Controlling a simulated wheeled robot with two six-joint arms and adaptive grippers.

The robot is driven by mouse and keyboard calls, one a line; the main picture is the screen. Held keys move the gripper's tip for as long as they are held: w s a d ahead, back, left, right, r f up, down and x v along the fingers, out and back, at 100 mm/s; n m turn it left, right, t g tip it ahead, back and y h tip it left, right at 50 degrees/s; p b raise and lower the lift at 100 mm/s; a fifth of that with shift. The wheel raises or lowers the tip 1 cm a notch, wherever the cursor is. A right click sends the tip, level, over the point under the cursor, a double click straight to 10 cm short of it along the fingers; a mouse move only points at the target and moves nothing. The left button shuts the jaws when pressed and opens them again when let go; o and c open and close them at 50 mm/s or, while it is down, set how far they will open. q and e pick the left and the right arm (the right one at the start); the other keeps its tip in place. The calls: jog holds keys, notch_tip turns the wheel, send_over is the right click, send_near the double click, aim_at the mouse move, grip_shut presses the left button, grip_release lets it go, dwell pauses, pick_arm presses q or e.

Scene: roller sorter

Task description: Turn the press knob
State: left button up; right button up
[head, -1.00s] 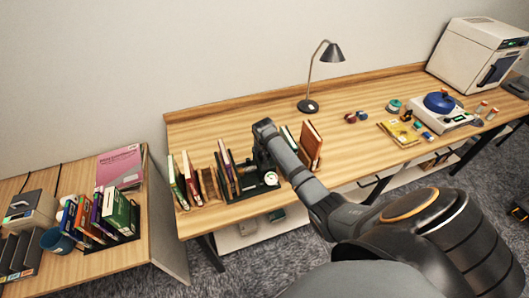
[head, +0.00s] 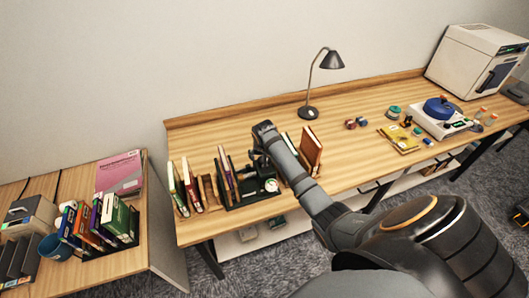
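A black press-like stand (head: 248,197) sits among upright books on the middle desk. A small round white disc (head: 271,185) shows at its front right; I cannot tell whether it is the knob. My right arm comes in from the lower right and reaches over the desk. My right gripper (head: 258,163) is dark and small, close to the top of the stand. It blends with the black parts, so its fingers, any contact and any grip are unclear. The knob is not clearly visible. My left gripper is not in view.
Books (head: 188,187) stand left of the press, and a brown book (head: 311,148) leans right of it. A desk lamp (head: 308,111) stands behind. A device with a blue top (head: 438,107) sits at right. The desk's left back is clear.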

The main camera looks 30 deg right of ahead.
jog(key=v, duration=0.9)
jog(key=shift+s, duration=0.1)
